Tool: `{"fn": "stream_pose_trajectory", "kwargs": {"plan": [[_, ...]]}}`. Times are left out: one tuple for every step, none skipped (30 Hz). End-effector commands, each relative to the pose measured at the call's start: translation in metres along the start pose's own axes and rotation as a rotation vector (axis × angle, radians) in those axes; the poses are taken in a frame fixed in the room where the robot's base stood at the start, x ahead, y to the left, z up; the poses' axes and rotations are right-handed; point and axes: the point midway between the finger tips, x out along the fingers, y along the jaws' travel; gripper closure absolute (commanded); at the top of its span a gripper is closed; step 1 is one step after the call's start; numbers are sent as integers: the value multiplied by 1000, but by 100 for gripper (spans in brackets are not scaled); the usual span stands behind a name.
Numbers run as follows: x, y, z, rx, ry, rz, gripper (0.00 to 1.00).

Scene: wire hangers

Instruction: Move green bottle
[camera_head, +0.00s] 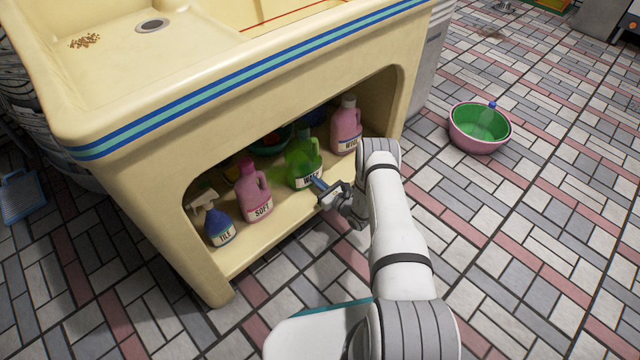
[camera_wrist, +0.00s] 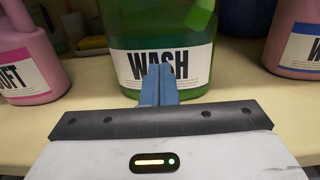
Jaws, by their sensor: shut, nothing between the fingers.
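The green bottle (camera_head: 303,158) with a white "WASH" label stands upright on the shelf under the yellow sink. In the wrist view the green bottle (camera_wrist: 190,30) is straight ahead, its top cut off by the frame. My gripper (camera_head: 318,184) is in front of its label; in the wrist view my gripper (camera_wrist: 159,70) shows its blue fingers together, overlapping the label. Nothing is between the fingers. I cannot tell whether the fingertips touch the bottle.
A pink "SOFT" bottle (camera_head: 252,192) and a blue spray bottle (camera_head: 217,222) stand to the left on the shelf (camera_head: 270,222). Another pink bottle (camera_head: 345,125) stands to the right. The cabinet opening's sides and top surround them. A pink-and-green basin (camera_head: 478,145) sits on the tiled floor.

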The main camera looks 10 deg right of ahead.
Motion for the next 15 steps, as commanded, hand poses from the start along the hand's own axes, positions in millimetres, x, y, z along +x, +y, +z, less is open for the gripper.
{"fn": "stream_pose_trajectory", "kwargs": {"plan": [[-1,-1,0,0,0,-2,100],[-1,-1,0,0,0,-3,100],[-2,-2,0,0,0,-4,100],[-2,-2,0,0,0,-5,100],[-4,-3,0,0,1,-5,100],[-6,-3,0,1,1,-5,100],[-8,-3,0,1,1,-5,100],[-11,-4,0,1,1,-5,100],[-15,-4,0,1,1,-5,100],[-19,-4,0,1,1,-5,100],[-24,-5,0,1,1,-4,100],[-30,-5,0,3,3,-3,100],[-36,-6,0,3,3,-2,100],[-44,-6,2,3,3,-4,100],[-54,-6,3,3,3,-5,100]]}}
